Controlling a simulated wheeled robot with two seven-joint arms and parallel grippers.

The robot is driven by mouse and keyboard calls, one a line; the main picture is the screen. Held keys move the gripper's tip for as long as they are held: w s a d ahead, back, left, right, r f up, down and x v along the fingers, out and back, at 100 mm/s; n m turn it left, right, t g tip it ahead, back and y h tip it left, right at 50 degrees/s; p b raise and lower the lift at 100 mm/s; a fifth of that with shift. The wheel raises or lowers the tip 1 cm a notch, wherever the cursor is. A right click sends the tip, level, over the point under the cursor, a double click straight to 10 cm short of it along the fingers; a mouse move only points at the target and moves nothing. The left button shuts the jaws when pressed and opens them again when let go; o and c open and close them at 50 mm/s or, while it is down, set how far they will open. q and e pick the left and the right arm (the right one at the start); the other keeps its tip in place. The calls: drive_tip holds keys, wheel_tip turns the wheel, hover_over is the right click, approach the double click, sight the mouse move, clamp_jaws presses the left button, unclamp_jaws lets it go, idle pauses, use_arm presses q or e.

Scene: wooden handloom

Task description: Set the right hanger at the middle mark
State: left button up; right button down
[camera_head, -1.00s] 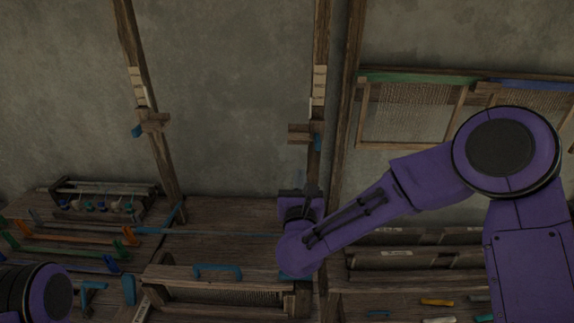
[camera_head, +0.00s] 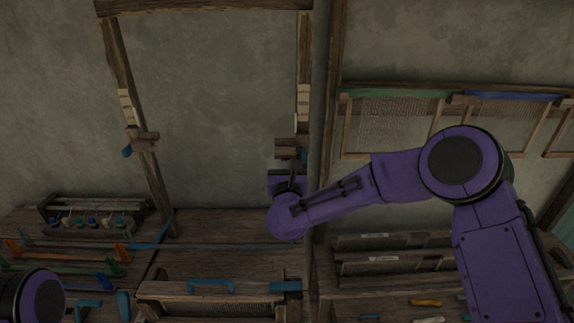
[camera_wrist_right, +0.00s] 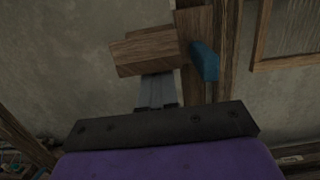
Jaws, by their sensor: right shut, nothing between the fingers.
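The right hanger (camera_head: 287,148) is a wooden block on the right upright post of the loom, with a blue tab (camera_wrist_right: 205,61) on its right side. It sits below a pale marked strip (camera_head: 303,102) on that post; single marks are too small to read. My right gripper (camera_wrist_right: 157,92) is shut and empty, directly below the hanger block (camera_wrist_right: 146,51) in the wrist view. Its fingertips reach the block's lower edge in the picture; I cannot tell if they touch. The left hanger (camera_head: 142,142) is on the left post (camera_head: 152,185). My left gripper is out of view.
A wooden crossbar (camera_head: 205,6) joins the posts at the top. Framed mesh panels (camera_head: 392,122) hang on the wall at right. A rack of bobbins (camera_head: 95,215) and coloured handles stand at lower left. The wall between the posts is clear.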

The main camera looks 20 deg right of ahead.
drive_tip(key=shift+w+r+p, duration=0.1)
drive_tip(key=shift+r+p, duration=0.35)
drive_tip(key=shift+r, duration=0.8)
drive_tip(key=f+b+v, duration=0.1)
drive_tip(key=b+v, duration=0.4)
drive_tip(key=v, duration=0.5)
drive_tip(key=shift+b, duration=0.35)
